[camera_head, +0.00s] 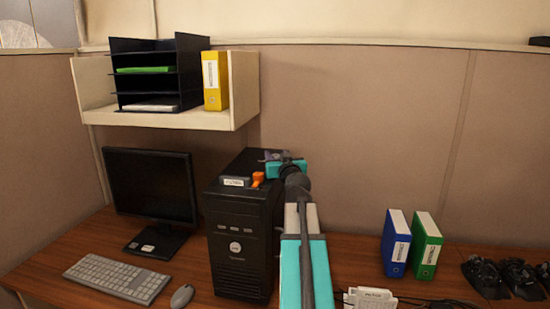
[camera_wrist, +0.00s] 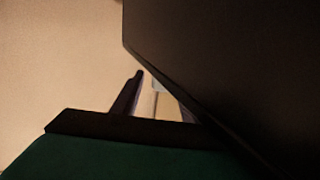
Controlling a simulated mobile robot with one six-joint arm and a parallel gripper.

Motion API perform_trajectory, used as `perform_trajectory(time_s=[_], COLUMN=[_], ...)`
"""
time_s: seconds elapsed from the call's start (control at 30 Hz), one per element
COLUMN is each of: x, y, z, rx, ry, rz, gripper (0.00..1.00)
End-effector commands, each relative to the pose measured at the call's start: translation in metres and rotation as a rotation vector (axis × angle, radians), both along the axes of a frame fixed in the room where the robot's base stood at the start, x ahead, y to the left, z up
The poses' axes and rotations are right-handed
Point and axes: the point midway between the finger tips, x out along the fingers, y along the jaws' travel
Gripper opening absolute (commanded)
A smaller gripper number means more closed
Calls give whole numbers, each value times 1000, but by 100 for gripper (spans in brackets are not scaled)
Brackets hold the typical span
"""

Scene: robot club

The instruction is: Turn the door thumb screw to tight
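The black computer tower (camera_head: 240,245) stands upright on the desk. My gripper (camera_head: 271,157) is at the back of the tower's top, by its right rear corner; its fingers are too small to make out there. In the wrist view, a large dark panel (camera_wrist: 235,70) fills the right side and partly covers my gripper (camera_wrist: 156,98). One dark finger shows on the left, with a gap between it and a pale narrow piece (camera_wrist: 157,92). The other finger is mostly hidden. The door thumb screw cannot be made out in either view.
An orange object (camera_head: 258,179) and a white-labelled item (camera_head: 234,182) lie on the tower. The monitor (camera_head: 150,185), keyboard (camera_head: 117,277) and mouse (camera_head: 182,296) are at left. A shelf (camera_head: 245,90) hangs behind. Blue (camera_head: 396,242) and green (camera_head: 426,245) binders stand right.

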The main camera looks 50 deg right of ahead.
Motion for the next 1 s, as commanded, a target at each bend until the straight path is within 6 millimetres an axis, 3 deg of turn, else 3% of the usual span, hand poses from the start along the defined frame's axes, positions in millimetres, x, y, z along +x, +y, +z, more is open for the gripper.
perform_trajectory(time_s=[0.53,1.0], x=[-6,-44], y=[5,29], z=[-1,-2], rx=[1,0], ry=[2,0], rz=[3,2], gripper=[43,43])
